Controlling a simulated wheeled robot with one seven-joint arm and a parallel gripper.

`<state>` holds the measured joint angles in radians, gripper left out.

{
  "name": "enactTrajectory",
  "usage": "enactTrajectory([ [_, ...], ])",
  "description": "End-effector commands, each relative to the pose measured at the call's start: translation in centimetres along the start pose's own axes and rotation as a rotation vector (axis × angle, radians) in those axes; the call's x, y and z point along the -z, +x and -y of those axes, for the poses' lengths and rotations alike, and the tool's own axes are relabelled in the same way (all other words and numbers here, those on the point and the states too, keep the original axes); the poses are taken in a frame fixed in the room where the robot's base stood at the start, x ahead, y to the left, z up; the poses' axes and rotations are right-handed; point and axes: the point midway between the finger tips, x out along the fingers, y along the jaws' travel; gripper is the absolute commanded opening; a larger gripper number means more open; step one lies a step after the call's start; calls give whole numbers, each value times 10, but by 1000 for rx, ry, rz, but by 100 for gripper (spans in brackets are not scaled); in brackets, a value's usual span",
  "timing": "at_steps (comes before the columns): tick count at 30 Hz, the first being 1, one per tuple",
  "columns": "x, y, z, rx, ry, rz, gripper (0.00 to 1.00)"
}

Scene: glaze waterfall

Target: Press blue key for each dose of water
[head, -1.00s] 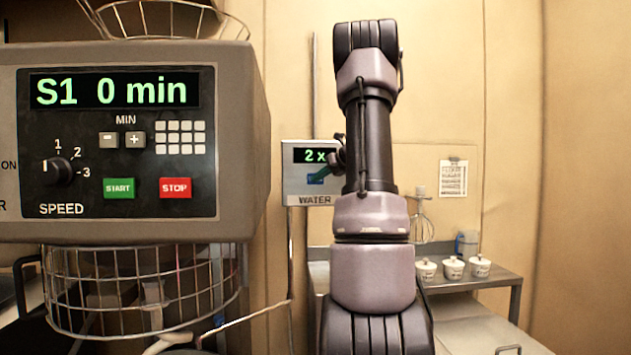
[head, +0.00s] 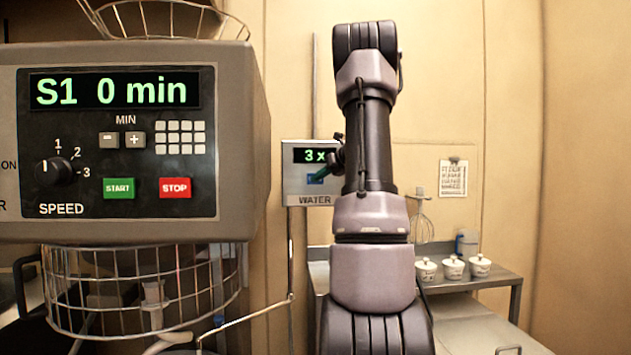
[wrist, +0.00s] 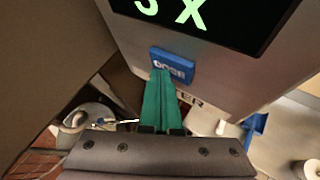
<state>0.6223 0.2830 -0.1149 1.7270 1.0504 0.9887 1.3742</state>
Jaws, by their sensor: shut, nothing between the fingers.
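The water box (head: 296,188) hangs on the back wall, left of my arm, and its display (head: 309,155) reads "3 x" in green. The blue key (head: 315,179) sits below the display, partly hidden by my gripper. In the wrist view the blue key (wrist: 172,66) carries a partly covered label. My gripper (wrist: 161,73) has green fingers that are shut and empty, with the tips at the key's lower left edge. I cannot tell whether they touch it. In the head view my gripper (head: 320,174) shows only in part beside my arm.
A large mixer control panel (head: 117,140) fills the left, reading "S1 0 min", with a wire guard (head: 140,290) below. A paper sheet (head: 453,178) hangs on the wall.

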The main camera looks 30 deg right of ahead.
Motion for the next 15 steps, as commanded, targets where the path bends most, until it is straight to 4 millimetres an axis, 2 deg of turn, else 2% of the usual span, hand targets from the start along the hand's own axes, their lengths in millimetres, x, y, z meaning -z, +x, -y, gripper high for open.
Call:
enactTrajectory([
  [7, 6, -9, -7, 0, 1, 0, 0],
  [15, 8, -10, -8, 0, 0, 0, 0],
])
